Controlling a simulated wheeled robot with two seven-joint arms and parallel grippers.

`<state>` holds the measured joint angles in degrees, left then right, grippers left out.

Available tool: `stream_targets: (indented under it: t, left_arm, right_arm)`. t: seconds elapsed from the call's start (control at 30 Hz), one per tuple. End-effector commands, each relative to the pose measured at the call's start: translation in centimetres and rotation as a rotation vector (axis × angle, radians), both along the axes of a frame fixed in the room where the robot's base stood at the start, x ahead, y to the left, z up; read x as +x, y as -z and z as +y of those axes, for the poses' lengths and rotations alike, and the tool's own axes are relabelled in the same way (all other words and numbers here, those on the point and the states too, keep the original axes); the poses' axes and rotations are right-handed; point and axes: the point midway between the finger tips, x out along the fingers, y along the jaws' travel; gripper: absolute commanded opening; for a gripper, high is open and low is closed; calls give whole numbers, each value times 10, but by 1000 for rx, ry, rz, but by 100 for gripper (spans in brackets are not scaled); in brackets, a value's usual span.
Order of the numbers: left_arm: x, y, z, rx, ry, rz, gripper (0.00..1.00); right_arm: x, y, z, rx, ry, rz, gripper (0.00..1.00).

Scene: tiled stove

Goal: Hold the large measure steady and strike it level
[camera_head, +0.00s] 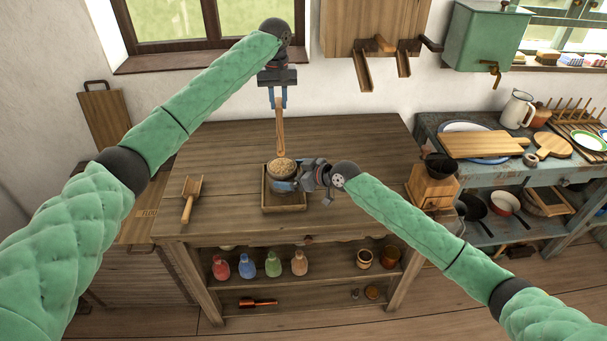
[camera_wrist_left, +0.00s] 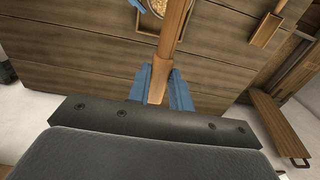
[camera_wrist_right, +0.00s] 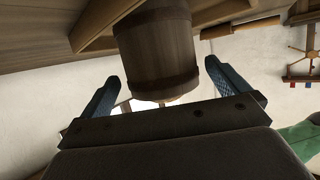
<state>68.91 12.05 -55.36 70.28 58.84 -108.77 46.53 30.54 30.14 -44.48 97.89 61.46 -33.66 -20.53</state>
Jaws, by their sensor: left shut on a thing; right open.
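The large measure (camera_head: 282,178) is a round wooden tub with grain (camera_head: 282,166) heaped in it, standing in a shallow square wooden tray (camera_head: 284,209). My left gripper (camera_head: 279,104) is shut on a wooden striker stick (camera_head: 280,132), which hangs down with its lower end at or just above the grain; I cannot tell whether they touch. The left wrist view shows the stick (camera_wrist_left: 172,30) between blue fingers (camera_wrist_left: 161,88). My right gripper (camera_head: 296,184) is open beside the measure. In the right wrist view its fingers (camera_wrist_right: 160,80) lie either side of the banded measure (camera_wrist_right: 156,48); contact is unclear.
A wooden scoop (camera_head: 190,198) lies on the left of the table (camera_head: 225,150). A wooden grinder-like box (camera_head: 432,187) stands at its right edge. Coloured bottles (camera_head: 246,266) stand on the shelf below. The table's back part is clear.

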Motion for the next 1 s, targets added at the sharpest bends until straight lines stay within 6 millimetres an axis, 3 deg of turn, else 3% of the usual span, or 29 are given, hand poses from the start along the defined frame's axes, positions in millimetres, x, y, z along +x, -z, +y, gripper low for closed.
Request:
stream_targets:
  t: [0.23,0.67,0.9,1.0]
  left_arm:
    - [0,0,0,0,0,0,0]
    - [0,0,0,0,0,0,0]
    - [0,0,0,0,0,0,0]
    - [0,0,0,0,0,0,0]
  right_arm:
    - [15,10,20,1,0,0,100]
    - [19,13,25,0,0,0,100]
    - [18,13,25,1,0,1,53]
    - [19,13,25,1,0,1,37]
